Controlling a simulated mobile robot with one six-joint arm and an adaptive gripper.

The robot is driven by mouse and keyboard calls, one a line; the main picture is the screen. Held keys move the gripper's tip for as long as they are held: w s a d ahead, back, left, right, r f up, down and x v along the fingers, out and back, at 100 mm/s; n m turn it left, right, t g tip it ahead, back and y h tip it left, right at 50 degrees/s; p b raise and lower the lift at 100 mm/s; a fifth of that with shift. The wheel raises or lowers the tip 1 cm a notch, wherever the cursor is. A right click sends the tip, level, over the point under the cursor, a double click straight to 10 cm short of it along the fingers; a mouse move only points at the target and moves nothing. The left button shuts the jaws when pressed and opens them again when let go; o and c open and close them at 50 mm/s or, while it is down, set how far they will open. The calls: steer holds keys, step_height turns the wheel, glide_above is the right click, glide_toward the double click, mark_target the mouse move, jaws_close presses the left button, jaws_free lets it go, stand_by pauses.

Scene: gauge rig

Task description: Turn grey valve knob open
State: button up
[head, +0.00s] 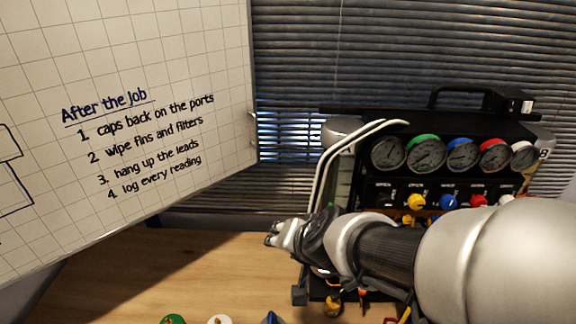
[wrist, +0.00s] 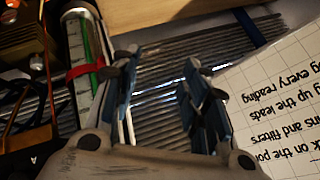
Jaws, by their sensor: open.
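The gauge rig (head: 455,120) is a black case with a row of round dials. Below the dials is a row of knobs: a yellow knob (head: 416,202), a blue knob (head: 447,202), a red knob (head: 479,200) and part of a white knob (head: 507,197). I cannot make out a grey knob; my arm covers the lower part of the panel. My gripper (head: 272,234) is left of the rig, above the wooden table, pointing left, away from the knobs. In the wrist view my gripper (wrist: 160,75) has its fingers apart with nothing between them.
A whiteboard (head: 130,210) with writing fills the left. Blinds (head: 350,50) hang behind. Pale bent tubes (head: 338,150) rise at the rig's left side. A green cylinder (wrist: 75,40) with a red band is beside my gripper in the wrist view.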

steer(key=shift+s+d+n+b, duration=0.1)
steer(key=shift+s+n+b, duration=0.3)
steer(key=shift+s, duration=0.55)
steer(key=s+d+r+n+g+h+b, duration=0.1)
steer(key=s+d+n+g+h+b, duration=0.1)
steer(key=s+d, duration=1.3)
steer(key=shift+s+n+g+h+b, duration=0.4)
steer(key=shift+s+h, duration=0.4)
steer(key=shift+s, duration=0.45)
